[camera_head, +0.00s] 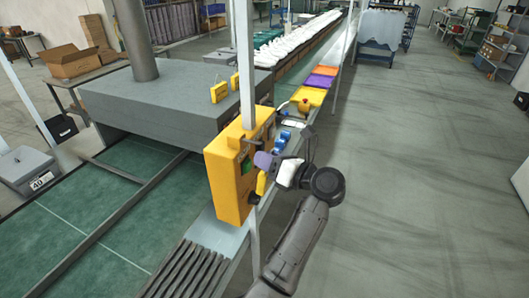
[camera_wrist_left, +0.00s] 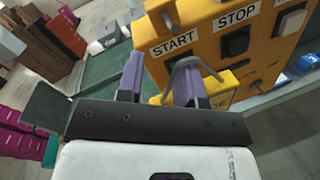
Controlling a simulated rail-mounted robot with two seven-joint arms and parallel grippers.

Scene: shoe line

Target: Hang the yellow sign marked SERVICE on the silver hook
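The yellow SERVICE sign (camera_head: 261,183) is upright against the front of the yellow control box. In the left wrist view the sign (camera_wrist_left: 222,88) shows behind my fingers, with only the end of its lettering readable. My right gripper is out of view.
The yellow control box (camera_head: 228,182) carries START and STOP buttons and stands on a pale post. Two other yellow signs (camera_head: 219,92) stand on the grey housing (camera_head: 165,105). Coloured trays (camera_head: 312,96) line the conveyor behind. The floor (camera_head: 430,180) to the right is clear.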

